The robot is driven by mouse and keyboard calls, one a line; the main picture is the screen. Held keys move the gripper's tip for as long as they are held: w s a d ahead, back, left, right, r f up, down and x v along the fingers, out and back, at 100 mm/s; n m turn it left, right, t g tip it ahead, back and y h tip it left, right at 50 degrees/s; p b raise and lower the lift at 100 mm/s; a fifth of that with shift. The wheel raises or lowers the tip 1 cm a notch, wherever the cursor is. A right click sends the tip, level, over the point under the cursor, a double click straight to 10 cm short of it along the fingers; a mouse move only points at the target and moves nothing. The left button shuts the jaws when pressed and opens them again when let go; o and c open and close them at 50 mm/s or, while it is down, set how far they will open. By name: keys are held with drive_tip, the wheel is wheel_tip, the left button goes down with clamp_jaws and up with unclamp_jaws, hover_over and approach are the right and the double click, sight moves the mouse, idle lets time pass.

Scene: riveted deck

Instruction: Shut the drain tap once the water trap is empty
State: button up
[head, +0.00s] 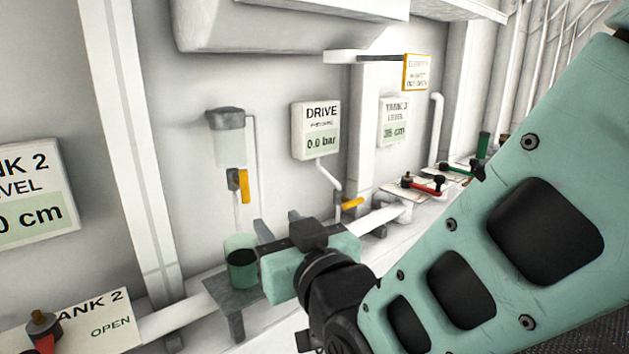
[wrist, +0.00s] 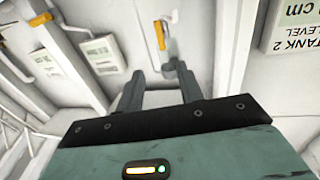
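The water trap (head: 227,138) is a pale translucent bowl with a grey cap on the wall. I see no clear water line in it. Below it is the drain tap, with a yellow handle (head: 243,186) standing upright, along the pipe. The handle also shows in the wrist view (wrist: 158,31). A green see-through cup (head: 240,246) with dark contents stands under the pipe. My gripper (head: 276,221) is right of the cup and below the handle, apart from it. In the wrist view its fingers (wrist: 160,74) are spread with nothing gripped.
A drive pressure sign (head: 317,131) reads 0.0 bar, with another yellow handle (head: 352,203) below it. The cup stands on a grey bracket (head: 231,294). A white pipe (head: 180,318) runs along the wall. Red (head: 420,188) and green levers sit farther right.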

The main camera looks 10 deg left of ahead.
sight(246, 186)
drive_tip(key=p+x, duration=0.5)
drive_tip(key=x, duration=0.9)
drive_tip(key=shift+w+a+r, duration=0.1)
drive_tip(key=shift+a, duration=0.1)
drive_tip(key=shift+w+a, duration=0.35)
drive_tip(key=shift+w, duration=0.05)
clamp_jaws()
